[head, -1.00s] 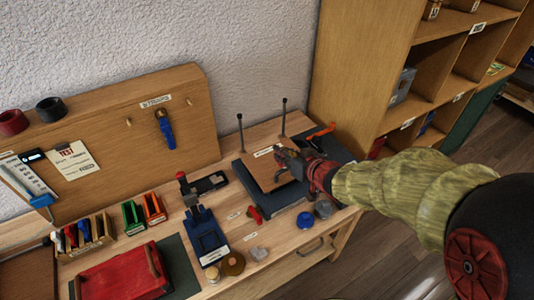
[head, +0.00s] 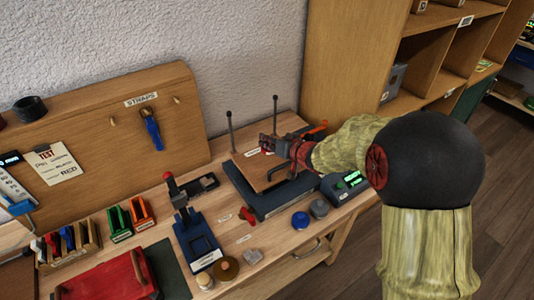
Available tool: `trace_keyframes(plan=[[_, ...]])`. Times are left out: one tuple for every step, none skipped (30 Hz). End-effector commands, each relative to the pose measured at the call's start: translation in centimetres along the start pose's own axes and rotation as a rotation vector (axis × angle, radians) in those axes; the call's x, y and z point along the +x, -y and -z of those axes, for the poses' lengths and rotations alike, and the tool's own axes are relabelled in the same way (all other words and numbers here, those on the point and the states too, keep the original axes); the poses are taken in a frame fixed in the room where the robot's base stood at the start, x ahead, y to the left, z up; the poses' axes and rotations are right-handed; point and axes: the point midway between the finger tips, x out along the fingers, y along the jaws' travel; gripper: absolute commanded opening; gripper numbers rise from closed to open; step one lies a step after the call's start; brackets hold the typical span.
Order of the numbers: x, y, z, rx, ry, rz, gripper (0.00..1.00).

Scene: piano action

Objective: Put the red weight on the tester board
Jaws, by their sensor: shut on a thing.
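The tester board (head: 253,176) is a brown wooden plate with a small label, on a dark base with two upright posts behind it. My gripper (head: 270,147) is over the far right part of this board, with its jaws shut. A small bit of red shows at the fingertips, which looks like the red weight; the fingers hide most of it. I cannot tell whether it touches the board. A blue weight (head: 300,220) and a grey weight (head: 319,207) stand on the bench in front of the base.
A small red piece (head: 247,214) lies in front of the base. A device with a green display (head: 348,183) is at the right end. Shelves (head: 398,60) stand behind right.

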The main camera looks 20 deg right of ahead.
Motion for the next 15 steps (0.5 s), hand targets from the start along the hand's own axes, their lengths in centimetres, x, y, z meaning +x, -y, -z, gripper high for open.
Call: trace_keyframes(plan=[[0.8,-0.3,-0.2,-0.001,-0.003,0.001,0.0],[1.1,-0.5,-0.3,-0.001,-0.003,0.001,0.0],[1.4,-0.6,-0.4,-0.001,-0.003,0.001,0.0],[1.5,-0.6,-0.4,-0.002,-0.003,0.001,0.0],[1.6,-0.7,-0.4,-0.002,-0.004,0.001,0.0],[1.8,-0.7,-0.4,-0.003,-0.004,0.001,0.0],[1.9,-0.8,-0.5,-0.003,-0.004,0.001,0.0],[2.0,-0.8,-0.5,-0.003,-0.004,0.001,0.0],[2.3,-0.9,-0.7,-0.002,-0.003,0.001,0.0],[2.6,-1.1,-0.9,-0.002,-0.002,0.001,0.0],[3.0,-1.2,-1.1,-0.002,-0.002,0.001,0.0],[3.2,-1.5,-1.5,-0.003,-0.002,0.001,0.0],[3.4,-1.6,-1.9,-0.003,-0.003,0.001,0.0],[3.6,-1.8,-2.3,-0.003,-0.002,0.001,0.0],[3.8,-2.0,-2.8,-0.002,-0.002,0.001,0.0]])
